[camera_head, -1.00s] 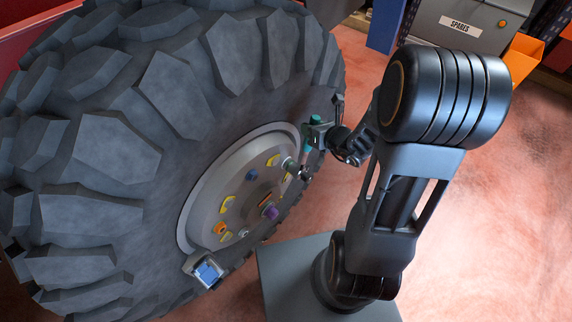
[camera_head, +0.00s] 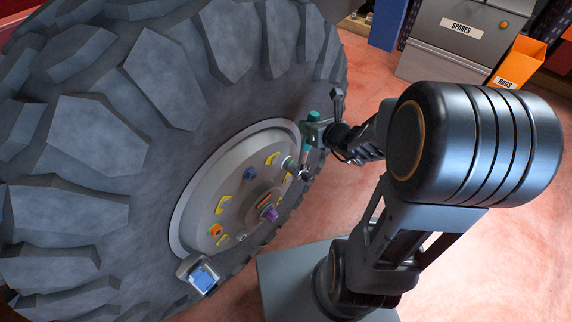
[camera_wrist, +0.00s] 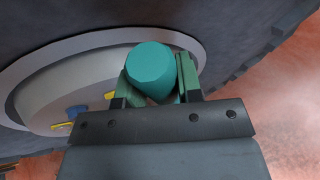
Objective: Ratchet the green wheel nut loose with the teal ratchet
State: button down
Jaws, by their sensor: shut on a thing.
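My gripper (camera_head: 316,130) is shut on the teal ratchet (camera_head: 313,117), beside the upper right rim of the wheel hub. In the wrist view the ratchet's teal handle end (camera_wrist: 151,68) sits between the fingers and hides most of the tool behind it. The ratchet's metal head (camera_head: 303,174) is at the right edge of the hub face, with a grey socket (camera_head: 289,163) pointing at the hub. No green nut shows; one under the socket would be hidden. The hub (camera_head: 187,215) carries a blue nut (camera_head: 250,174), an orange nut (camera_head: 215,230) and a purple nut (camera_head: 270,214).
The big tyre (camera_head: 100,140) fills the left side. Yellow marks (camera_head: 272,158) surround nut places on the hub. A small tray with a blue inside (camera_head: 203,277) is at the hub's lower edge. A spares cabinet (camera_head: 462,45) and an orange rags bin (camera_head: 520,62) stand at the back right.

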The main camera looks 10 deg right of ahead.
jog(key=shift+s+a+b, duration=0.15)
jog(key=shift+s+b, duration=0.05)
jog(key=shift+b, duration=0.5)
jog(key=shift+w+d+r+p, duration=0.15)
jog(key=shift+w+d+p, duration=0.25)
jog(key=shift+p, duration=0.35)
jog(key=shift+w+d+f+m+g+y+p, duration=0.2)
jog(key=shift+w+d+f+m+p, duration=0.15)
jog(key=shift+d+p, duration=0.25)
jog(key=shift+w+d+f+m+g+y+p, duration=0.25)
jog(key=shift+w+d+m+p, duration=0.1)
jog(key=shift+w+d+p, duration=0.15)
jog(key=shift+s, duration=0.1)
jog(key=c, duration=1.3)
grip_release()
grip_shut()
